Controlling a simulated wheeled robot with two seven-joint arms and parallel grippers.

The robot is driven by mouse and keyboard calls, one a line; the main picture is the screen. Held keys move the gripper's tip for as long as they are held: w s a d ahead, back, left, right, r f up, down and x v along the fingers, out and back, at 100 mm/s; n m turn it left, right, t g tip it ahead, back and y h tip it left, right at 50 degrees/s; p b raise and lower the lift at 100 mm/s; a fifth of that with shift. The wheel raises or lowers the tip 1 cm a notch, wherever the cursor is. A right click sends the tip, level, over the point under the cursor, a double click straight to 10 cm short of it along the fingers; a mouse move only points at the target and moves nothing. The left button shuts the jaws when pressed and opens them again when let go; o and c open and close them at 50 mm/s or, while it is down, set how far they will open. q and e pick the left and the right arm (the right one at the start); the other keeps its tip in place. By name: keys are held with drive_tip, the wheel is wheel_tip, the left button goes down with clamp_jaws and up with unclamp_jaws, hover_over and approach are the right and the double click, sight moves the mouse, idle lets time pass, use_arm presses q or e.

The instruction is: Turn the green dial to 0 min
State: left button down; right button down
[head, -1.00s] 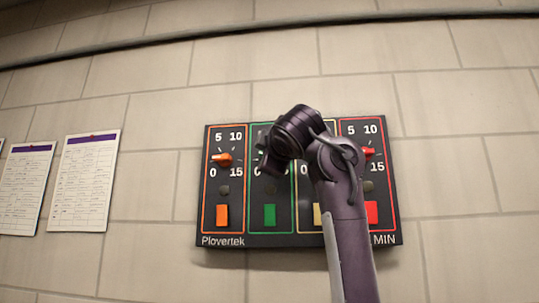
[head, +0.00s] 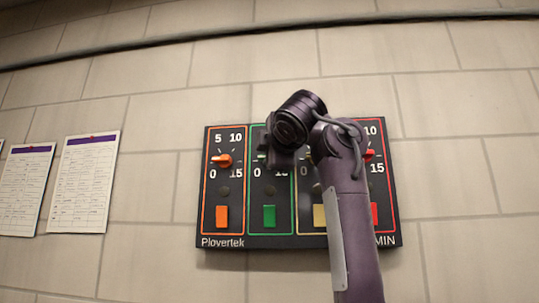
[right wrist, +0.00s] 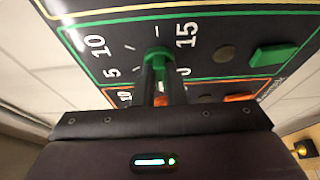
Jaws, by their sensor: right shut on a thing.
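The green dial (right wrist: 157,54) sits on the green-outlined panel of a dark wall unit, with 0, 5, 10 and 15 printed around it. In the right wrist view the fingers of my right gripper (right wrist: 161,66) are closed on its knob, one on each side. The fingers cover much of the knob, so I cannot tell which mark it points to. In the head view my right wrist hides most of this dial. My left gripper is in neither view.
The unit (head: 211,231) also has an orange dial (head: 221,160) close on the left and a red dial (head: 369,155) partly behind my arm. Push buttons sit below, including a green one (head: 269,216). Paper sheets (head: 84,182) hang on the wall at left.

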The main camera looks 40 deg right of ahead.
drive_tip(key=shift+r, duration=0.1)
drive_tip(key=c, duration=1.6)
unclamp_jaws()
drive_tip(key=shift+c, duration=0.2)
drive_tip(key=shift+o, duration=0.8)
drive_tip(key=shift+w+d, duration=0.1)
drive_tip(key=shift+d, duration=0.05)
drive_tip(key=b+v, duration=0.4)
drive_tip(key=v, duration=0.4)
drive_tip(key=shift+w+d, duration=0.1)
